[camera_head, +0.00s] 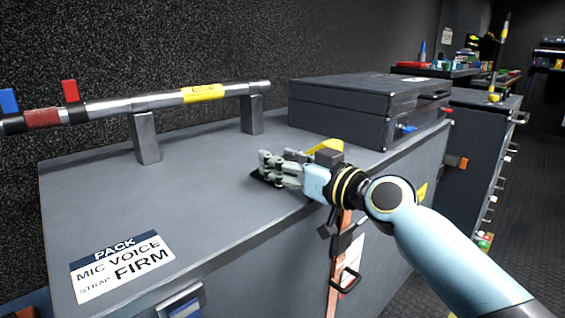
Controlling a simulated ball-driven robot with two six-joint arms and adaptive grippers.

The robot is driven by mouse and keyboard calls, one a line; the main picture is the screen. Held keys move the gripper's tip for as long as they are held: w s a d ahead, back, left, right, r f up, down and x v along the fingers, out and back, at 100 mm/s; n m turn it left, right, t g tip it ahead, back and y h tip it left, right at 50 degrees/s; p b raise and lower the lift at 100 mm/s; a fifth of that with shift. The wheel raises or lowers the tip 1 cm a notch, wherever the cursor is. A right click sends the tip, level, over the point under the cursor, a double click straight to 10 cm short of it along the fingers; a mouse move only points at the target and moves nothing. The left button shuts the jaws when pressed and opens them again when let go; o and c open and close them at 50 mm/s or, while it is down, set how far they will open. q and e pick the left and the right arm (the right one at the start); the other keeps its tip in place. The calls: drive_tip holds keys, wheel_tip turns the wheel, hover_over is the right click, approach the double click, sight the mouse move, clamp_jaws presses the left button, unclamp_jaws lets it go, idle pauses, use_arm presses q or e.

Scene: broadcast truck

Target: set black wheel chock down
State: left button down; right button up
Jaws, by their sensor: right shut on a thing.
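My right gripper (268,167) reaches in from the right over the grey case top. It is shut on the black wheel chock (262,179), a small dark piece that shows under and in front of the fingers. Most of the chock is hidden by the gripper. The chock is very low over the grey case top (200,205), near its front edge; I cannot tell whether it touches the surface. A yellow piece (325,146) shows just behind the gripper. My left gripper is not in view.
A metal rail (160,101) on two posts runs along the back left. A closed dark case (350,100) sits behind the gripper. A label (122,266) lies at front left. An orange strap (336,265) hangs down the front. The left-middle of the top is clear.

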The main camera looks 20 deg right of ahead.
drive_tip(key=shift+f, duration=0.2)
drive_tip(key=o, duration=1.2)
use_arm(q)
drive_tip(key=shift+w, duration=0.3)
use_arm(e)
drive_tip(key=shift+o, duration=0.2)
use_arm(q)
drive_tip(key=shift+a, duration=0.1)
use_arm(e)
drive_tip(key=shift+r, duration=0.15)
